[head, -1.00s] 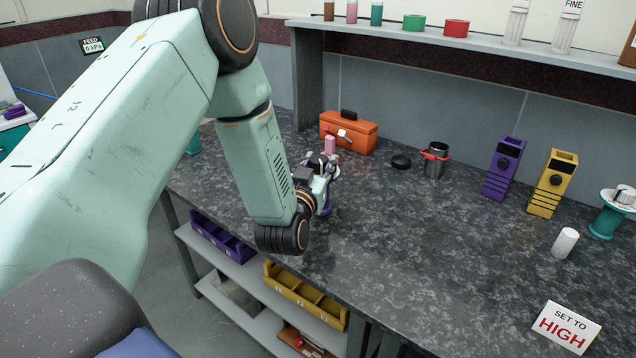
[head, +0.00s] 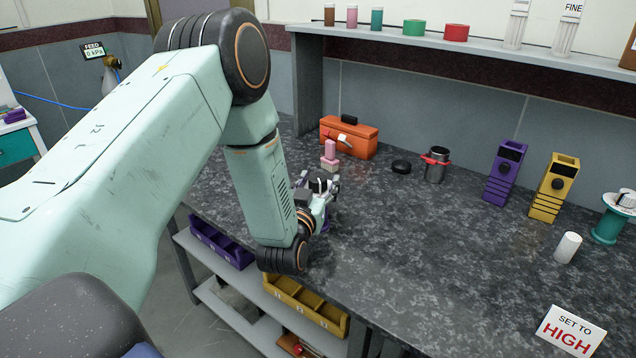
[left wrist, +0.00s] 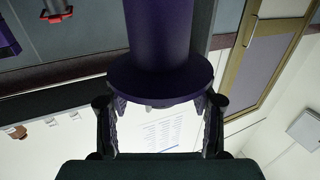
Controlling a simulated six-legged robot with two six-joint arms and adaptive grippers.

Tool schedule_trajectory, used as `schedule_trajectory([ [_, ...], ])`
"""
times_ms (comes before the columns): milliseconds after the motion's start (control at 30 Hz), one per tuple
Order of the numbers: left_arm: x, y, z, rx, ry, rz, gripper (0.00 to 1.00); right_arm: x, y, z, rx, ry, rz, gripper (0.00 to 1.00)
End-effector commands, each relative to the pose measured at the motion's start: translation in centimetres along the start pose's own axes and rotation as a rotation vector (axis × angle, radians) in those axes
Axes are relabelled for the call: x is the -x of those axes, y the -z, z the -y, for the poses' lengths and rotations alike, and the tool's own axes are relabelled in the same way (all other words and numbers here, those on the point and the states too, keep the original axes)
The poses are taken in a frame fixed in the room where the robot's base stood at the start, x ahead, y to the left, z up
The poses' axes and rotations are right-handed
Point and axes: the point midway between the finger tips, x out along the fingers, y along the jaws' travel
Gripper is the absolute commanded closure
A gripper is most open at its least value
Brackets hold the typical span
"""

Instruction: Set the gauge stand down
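The gauge stand appears as a purple round column with a wide disc (left wrist: 160,78) in the left wrist view. My left gripper (left wrist: 160,112) has a finger on each side just at the disc, closed on the stand. In the head view my left gripper (head: 321,190) is over the bench near its front left edge, and a little purple shows beneath it. The gripper hides most of the stand there, and I cannot tell whether its foot touches the bench. My right gripper is not in view.
A black lid (head: 401,166) and a steel can with a red clamp (head: 435,165) stand right of these. The middle of the dark bench (head: 430,240) is clear.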

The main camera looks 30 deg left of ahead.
Motion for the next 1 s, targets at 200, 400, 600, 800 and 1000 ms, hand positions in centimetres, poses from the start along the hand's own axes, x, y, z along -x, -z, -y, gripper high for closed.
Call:
schedule_trajectory([
  [200,0.0,0.0,0.0,0.0,0.0,0.0,0.41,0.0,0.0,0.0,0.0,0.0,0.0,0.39],
  [400,0.2,0.5,0.0,0.0,-0.001,0.002,0.41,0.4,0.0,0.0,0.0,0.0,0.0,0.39],
  [600,4.0,0.3,-0.1,-0.001,-0.002,0.006,0.41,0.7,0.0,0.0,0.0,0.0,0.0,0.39],
  [800,8.2,0.3,-0.1,0.0,-0.002,0.005,0.41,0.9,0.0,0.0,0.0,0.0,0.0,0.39],
  [1000,11.0,0.3,0.0,-0.001,-0.001,0.003,0.41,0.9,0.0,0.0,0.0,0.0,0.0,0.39],
])
